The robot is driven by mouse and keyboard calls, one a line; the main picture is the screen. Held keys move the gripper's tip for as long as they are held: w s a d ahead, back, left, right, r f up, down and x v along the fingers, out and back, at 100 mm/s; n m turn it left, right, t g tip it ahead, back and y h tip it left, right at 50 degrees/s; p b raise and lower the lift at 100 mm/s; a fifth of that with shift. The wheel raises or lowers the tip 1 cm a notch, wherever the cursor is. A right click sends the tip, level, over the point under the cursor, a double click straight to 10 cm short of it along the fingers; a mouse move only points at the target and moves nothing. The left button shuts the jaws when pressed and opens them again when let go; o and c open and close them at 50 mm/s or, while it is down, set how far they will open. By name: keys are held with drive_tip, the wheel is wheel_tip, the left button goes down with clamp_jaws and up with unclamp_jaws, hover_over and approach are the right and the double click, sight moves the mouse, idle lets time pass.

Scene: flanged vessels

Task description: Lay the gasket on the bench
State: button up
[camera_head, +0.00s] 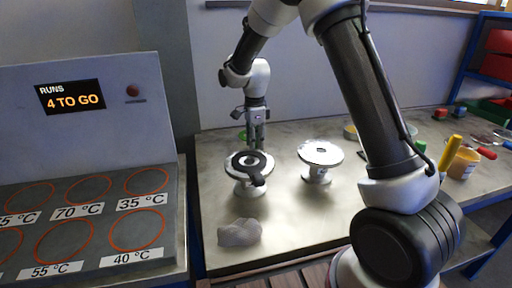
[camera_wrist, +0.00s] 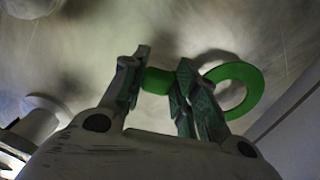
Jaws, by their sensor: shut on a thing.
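A green gasket, a flat ring with a tab, is held by my gripper. In the wrist view the gasket's ring (camera_wrist: 238,74) sticks out to the right of the fingers, and its tab lies between my gripper's fingertips (camera_wrist: 159,80). In the head view my gripper (camera_head: 250,137) points down over the back left of the bench (camera_head: 285,225), behind the left flanged vessel. Only a little green of the gasket (camera_head: 258,134) shows there. I cannot tell whether it touches the bench.
The left flanged vessel (camera_head: 242,186) has a black ring with a tab (camera_head: 256,178) on top. The right flanged vessel (camera_head: 320,152) has a bare, shiny top. A grey lumpy cloth (camera_head: 239,233) lies in front.

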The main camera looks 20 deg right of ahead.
drive_tip(key=shift+f, duration=1.15)
drive_tip(key=o, duration=1)
drive_tip(key=shift+f, duration=0.15)
